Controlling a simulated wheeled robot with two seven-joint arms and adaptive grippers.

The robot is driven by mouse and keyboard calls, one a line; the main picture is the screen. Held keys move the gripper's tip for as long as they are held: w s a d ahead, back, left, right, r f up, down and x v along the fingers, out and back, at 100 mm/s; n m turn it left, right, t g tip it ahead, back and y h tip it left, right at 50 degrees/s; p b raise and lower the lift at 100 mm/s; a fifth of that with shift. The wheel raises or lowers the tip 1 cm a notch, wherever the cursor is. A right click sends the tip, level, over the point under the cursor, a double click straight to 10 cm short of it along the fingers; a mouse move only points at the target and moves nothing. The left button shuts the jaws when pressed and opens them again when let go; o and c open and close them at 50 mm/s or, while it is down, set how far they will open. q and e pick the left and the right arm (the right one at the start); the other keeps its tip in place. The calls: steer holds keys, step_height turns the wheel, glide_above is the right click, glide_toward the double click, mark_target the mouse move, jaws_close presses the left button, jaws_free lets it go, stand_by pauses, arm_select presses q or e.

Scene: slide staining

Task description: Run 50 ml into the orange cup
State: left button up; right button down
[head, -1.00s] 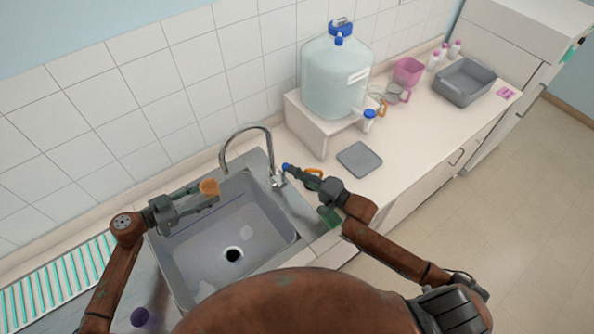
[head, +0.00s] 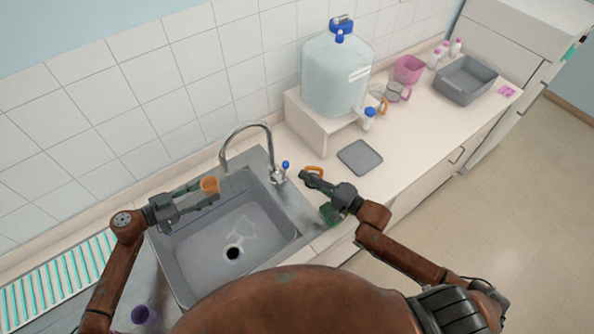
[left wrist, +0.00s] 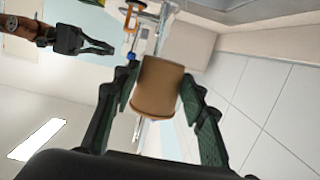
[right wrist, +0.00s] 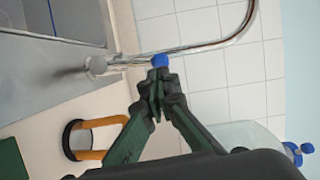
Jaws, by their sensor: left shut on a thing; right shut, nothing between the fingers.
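My left gripper (head: 196,193) is shut on the orange cup (head: 209,185) and holds it above the left part of the sink. In the left wrist view the cup (left wrist: 158,86) sits between the two green fingers. The curved steel tap (head: 246,128) stands behind the sink, its spout end a little right of the cup. Its blue-tipped lever (head: 285,165) is at the tap's right. My right gripper (head: 306,175) is shut and empty, just right of the lever and apart from it. In the right wrist view the blue tip (right wrist: 160,60) shows just beyond the closed fingertips.
The grey sink (head: 187,262) has a dark drain and wet-looking patches. An orange-handled item (head: 314,169) stands behind my right gripper. A grey tray (head: 359,157) and a large water container (head: 336,78) are further right. A purple cup (head: 143,315) is at the lower left.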

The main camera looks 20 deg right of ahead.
steer(key=v, duration=0.5)
steer(key=w+d+f+n+g+y, duration=0.25)
steer(key=w+d+y, duration=0.2)
steer(key=d, duration=0.35)
steer(key=w+a+r+g, duration=0.1)
steer(key=w+a, duration=0.4)
steer(key=a, duration=0.6)
steer(key=shift+w+a+r+m, duration=0.25)
steer(key=shift+a+r+m, duration=0.1)
steer(key=shift+r, duration=0.1)
